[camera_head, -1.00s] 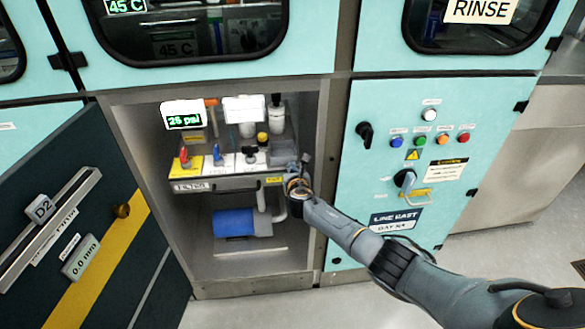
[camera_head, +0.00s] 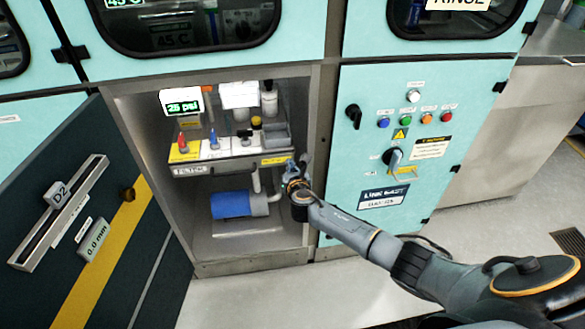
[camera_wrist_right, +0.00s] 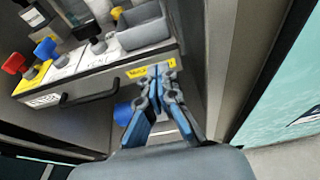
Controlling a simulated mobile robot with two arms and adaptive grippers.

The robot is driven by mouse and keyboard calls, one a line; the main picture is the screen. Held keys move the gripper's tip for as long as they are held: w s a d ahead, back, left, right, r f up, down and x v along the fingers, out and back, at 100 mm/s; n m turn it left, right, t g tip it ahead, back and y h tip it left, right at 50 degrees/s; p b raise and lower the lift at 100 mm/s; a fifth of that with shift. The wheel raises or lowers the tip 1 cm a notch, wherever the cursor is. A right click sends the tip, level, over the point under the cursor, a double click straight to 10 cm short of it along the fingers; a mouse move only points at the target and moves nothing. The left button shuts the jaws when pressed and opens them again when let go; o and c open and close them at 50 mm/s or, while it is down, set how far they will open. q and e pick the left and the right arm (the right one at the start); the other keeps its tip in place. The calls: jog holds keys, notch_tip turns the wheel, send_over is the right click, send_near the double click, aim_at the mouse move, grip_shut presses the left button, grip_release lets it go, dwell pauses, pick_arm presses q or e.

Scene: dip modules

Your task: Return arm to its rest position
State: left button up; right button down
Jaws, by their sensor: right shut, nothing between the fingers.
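My right arm (camera_head: 370,240) reaches from the lower right to the right edge of the open cabinet bay. Its gripper (camera_head: 303,160) is in front of the right end of the drawer tray (camera_head: 230,163). In the right wrist view the gripper (camera_wrist_right: 160,75) is shut and empty, its blue-grey fingertips together near the yellow label. Red, blue and black valve handles stand on the tray to its left in that view, apart from the fingers. My left gripper is not in view.
An open dark door (camera_head: 85,225) stands at the left. A blue cylinder (camera_head: 232,204) lies below the tray. To the right is a teal panel (camera_head: 400,180) with buttons and a rotary handle (camera_head: 395,158). Free floor (camera_head: 270,300) lies in front.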

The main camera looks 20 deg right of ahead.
jog(key=s+a+f+m+g+y, duration=0.2)
jog(key=s+f+m+g, duration=0.95)
jog(key=s+f, duration=1.7)
jog(key=s+a+f+m, duration=0.1)
jog(key=s+f+m, duration=0.2)
jog(key=s+m, duration=0.3)
jog(key=s+a+f+m+g+y, duration=0.1)
jog(key=s+f+m, duration=0.3)
jog(key=s, duration=1.1)
jog(key=s+a+f+m+y, duration=0.1)
jog(key=s+a+f+m, duration=0.1)
jog(key=s+m, duration=0.6)
jog(key=s+f, duration=0.1)
jog(key=s, duration=0.2)
jog(key=shift+s+a+f+m+p, duration=0.25)
jog(key=shift+a+f+m+p, duration=0.1)
